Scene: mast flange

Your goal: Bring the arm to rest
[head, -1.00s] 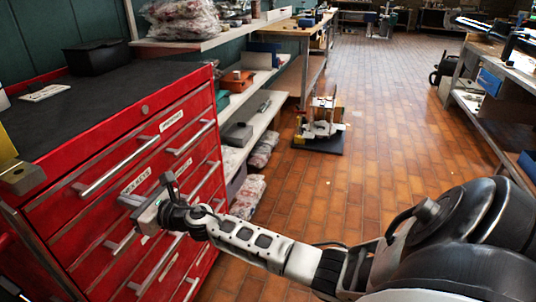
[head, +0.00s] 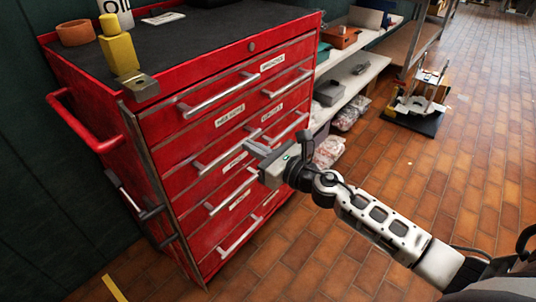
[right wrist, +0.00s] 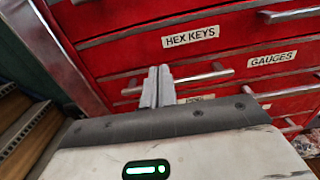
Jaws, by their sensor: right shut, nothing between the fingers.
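My right arm (head: 385,223) reaches in from the lower right in the head view. Its gripper (head: 254,150) is in front of the red tool chest (head: 170,150), near the drawer handles. In the right wrist view the two grey fingers (right wrist: 157,86) lie side by side, shut and empty. They overlap the picture of a drawer handle (right wrist: 200,76); I cannot tell whether they touch it. The drawers look closed. My left gripper is not in view.
A shelf (head: 345,95) with boxes stands beyond the chest. A small stand on a dark base (head: 413,118) is on the floor. The tiled floor at right is clear.

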